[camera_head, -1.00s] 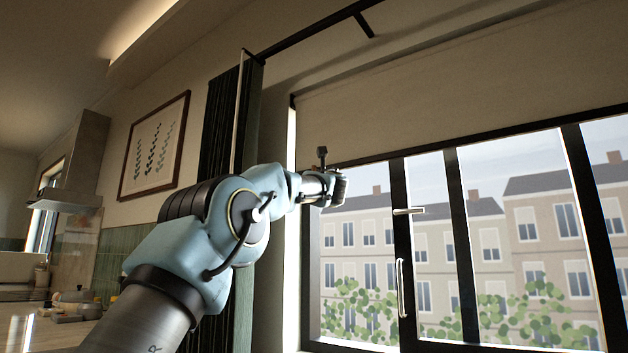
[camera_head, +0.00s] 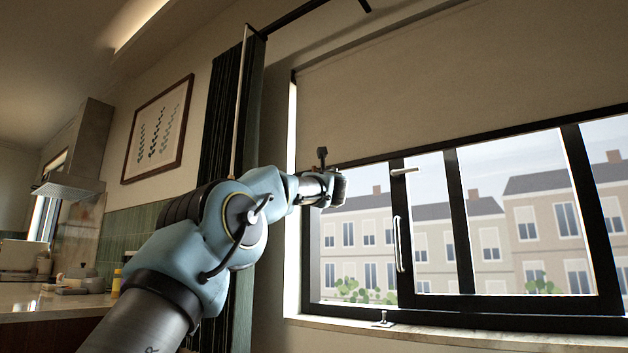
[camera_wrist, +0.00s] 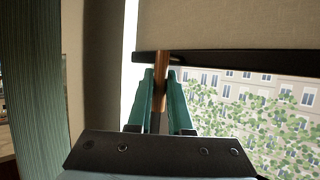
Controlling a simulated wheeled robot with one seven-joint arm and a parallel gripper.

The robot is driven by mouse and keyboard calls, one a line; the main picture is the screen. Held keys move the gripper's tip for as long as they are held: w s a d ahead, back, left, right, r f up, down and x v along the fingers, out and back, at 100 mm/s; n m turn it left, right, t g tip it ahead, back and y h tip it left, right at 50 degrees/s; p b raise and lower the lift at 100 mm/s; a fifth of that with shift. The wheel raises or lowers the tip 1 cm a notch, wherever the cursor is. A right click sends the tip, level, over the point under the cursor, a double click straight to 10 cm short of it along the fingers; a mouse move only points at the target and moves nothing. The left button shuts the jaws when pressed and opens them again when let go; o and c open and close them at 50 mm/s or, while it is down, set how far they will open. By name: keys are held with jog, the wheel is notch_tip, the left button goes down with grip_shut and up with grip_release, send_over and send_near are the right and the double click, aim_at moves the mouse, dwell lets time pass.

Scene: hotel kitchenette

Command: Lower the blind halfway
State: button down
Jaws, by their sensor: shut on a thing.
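The blind (camera_head: 420,90) is a beige fabric sheet covering the upper part of the window, with a dark bottom bar (camera_head: 500,135). In the head view the bar sits just above the window's upper handle. In the wrist view the fabric (camera_wrist: 230,25) hangs above the dark bar (camera_wrist: 225,62). A small brown pull tab (camera_wrist: 162,66) crosses the bar near its left end. My gripper (camera_wrist: 161,85) is shut on this tab, with its teal fingers on either side. In the head view my gripper (camera_head: 338,188) is at the blind's lower left corner, its fingers mostly hidden.
The window has dark frames and two pale handles, an upper one (camera_head: 405,171) and a lower one (camera_head: 398,244). A pale sill (camera_head: 420,335) runs below. A dark green curtain (camera_head: 222,120) hangs left of the window, near my arm. A kitchen counter (camera_head: 60,305) stands far left.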

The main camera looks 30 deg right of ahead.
jog(key=c, duration=0.8)
grip_release()
jog(key=shift+c, duration=0.2)
jog(key=shift+s, duration=0.1)
jog(key=shift+s+a+f+b, duration=0.1)
jog(key=shift+s+f+b, duration=0.15)
jog(key=shift+b, duration=0.1)
jog(key=b+v, duration=0.4)
jog(key=v, duration=0.6)
jog(key=shift+b, duration=0.3)
